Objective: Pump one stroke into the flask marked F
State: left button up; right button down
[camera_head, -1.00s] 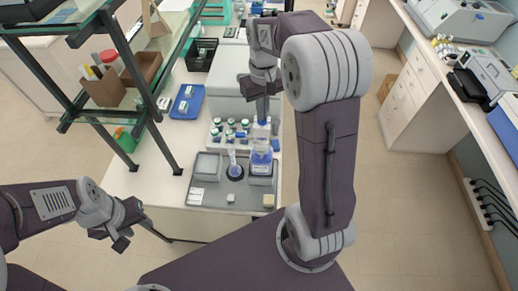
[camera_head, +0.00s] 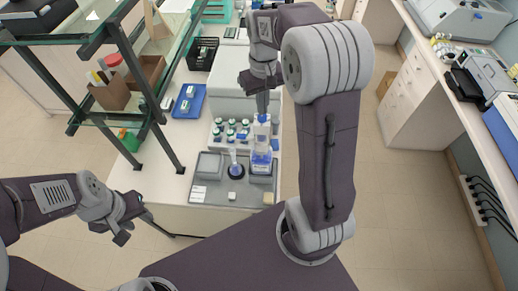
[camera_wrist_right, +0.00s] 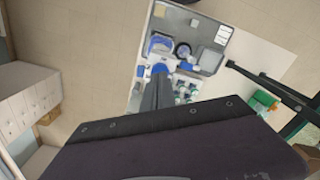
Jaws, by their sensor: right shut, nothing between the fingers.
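A bottle-top pump with blue and white parts (camera_head: 261,146) stands on the grey tray on the bench; it also shows in the right wrist view (camera_wrist_right: 160,66). A small flask with blue at its neck (camera_head: 234,160) stands left of it on a dark round base (camera_head: 236,172). I cannot read an F on it. My right gripper (camera_head: 262,108) is shut and empty, pointing down directly above the pump top; whether it touches is unclear. In the right wrist view its fingers (camera_wrist_right: 154,90) end beside the blue pump head. My left gripper (camera_head: 122,228) hangs left of the bench, its jaw opening unclear.
The tray (camera_head: 215,192) also holds a grey basin (camera_head: 209,165) and small blocks. A glass shelf with dark posts (camera_head: 160,143) rises at left. A blue tray (camera_head: 188,101) lies nearby.

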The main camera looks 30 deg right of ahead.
notch_tip(320, 180, up, 5)
jog(key=p, duration=0.5)
jog(key=shift+r, duration=0.15)
jog(key=shift+s+a+f, duration=0.1)
jog(key=shift+a+f, duration=0.05)
jog(key=shift+f, duration=0.2)
jog(key=s+a+f+t, duration=0.3)
jog(key=s+a+f, duration=0.4)
jog(key=s+f, duration=0.25)
jog(key=s+f+g+b, duration=0.1)
jog(key=s+f+b, duration=0.2)
jog(key=f+b, duration=1.9)
jog(key=shift+a+g, duration=0.15)
jog(key=shift+g, duration=0.25)
